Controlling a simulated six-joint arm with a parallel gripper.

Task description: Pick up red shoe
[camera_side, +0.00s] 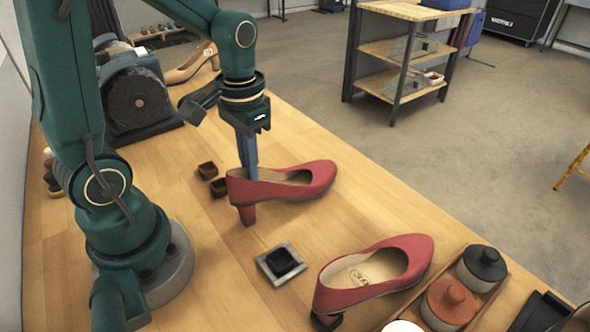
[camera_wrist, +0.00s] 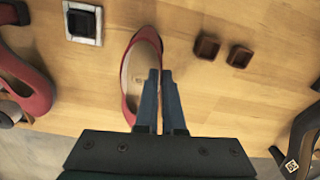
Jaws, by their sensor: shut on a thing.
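A red high-heeled shoe (camera_side: 308,187) stands upright in the middle of the bench in the side view. It also shows in the wrist view (camera_wrist: 128,68), partly hidden by my fingers. My gripper (camera_side: 249,172) points down at the shoe's heel end. In the wrist view my gripper (camera_wrist: 160,74) has its fingertips close together across the shoe's right-hand edge, shut on its wall. I cannot tell if the heel touches the bench. A second red shoe (camera_side: 412,252) stands nearer the front, apart from my gripper; it shows at the left of the wrist view (camera_wrist: 38,98).
A grey square dish with a black piece (camera_side: 268,271) lies between the shoes. Two small brown cups (camera_side: 207,170) are just left of my gripper. A tray of lidded jars (camera_side: 483,264) is at front right. A machine (camera_side: 135,98) and a beige shoe (camera_side: 185,72) stand behind.

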